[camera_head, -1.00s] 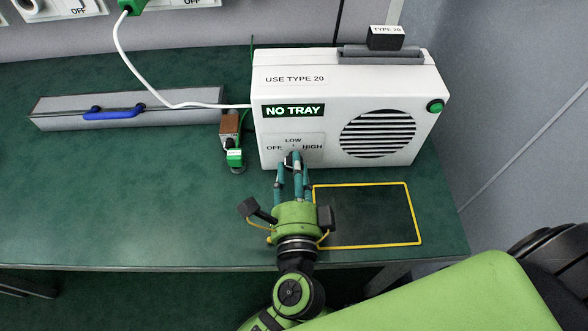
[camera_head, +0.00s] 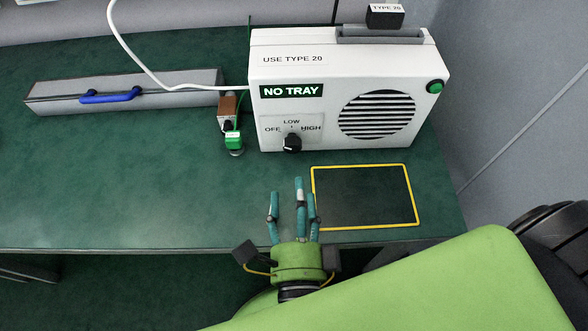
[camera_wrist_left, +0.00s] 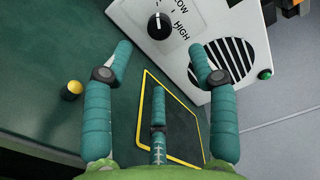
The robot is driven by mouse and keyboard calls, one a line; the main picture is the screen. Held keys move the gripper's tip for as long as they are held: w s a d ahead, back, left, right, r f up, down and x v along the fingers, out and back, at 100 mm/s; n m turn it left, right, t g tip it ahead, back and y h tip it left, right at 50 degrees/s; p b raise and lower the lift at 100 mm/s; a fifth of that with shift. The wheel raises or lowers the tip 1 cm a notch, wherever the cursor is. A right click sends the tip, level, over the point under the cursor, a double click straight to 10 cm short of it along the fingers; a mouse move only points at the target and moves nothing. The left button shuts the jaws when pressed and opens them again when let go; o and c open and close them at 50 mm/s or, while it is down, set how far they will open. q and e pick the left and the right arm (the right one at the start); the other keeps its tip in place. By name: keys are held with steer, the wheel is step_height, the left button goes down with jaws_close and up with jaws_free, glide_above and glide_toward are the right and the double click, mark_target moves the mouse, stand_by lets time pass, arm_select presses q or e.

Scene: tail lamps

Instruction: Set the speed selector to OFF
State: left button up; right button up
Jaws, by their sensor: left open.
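The speed selector is a black round knob (camera_head: 292,142) on the front of a white box (camera_head: 350,60), below the labels OFF, LOW and HIGH. In the left wrist view, the knob (camera_wrist_left: 159,26) bears a white line that points to the top of the picture, away from HIGH and apparently towards the OFF side; the OFF label is outside that view. My left gripper (camera_head: 293,192) is open and empty, in front of the knob and apart from it. Its spread fingers (camera_wrist_left: 160,55) also show in the left wrist view. My right gripper is not in view.
A yellow-outlined rectangle (camera_head: 415,190) lies on the green table (camera_head: 120,190), right of my left gripper. A grey case (camera_head: 190,84) with a blue handle and a small green-and-brown item (camera_head: 232,135) stand left of the box. The table's front left is clear.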

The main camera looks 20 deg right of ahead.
arm_select(q)
steer(key=shift+v, duration=1.25)
steer(key=shift+s, duration=0.1)
stand_by(1.0)
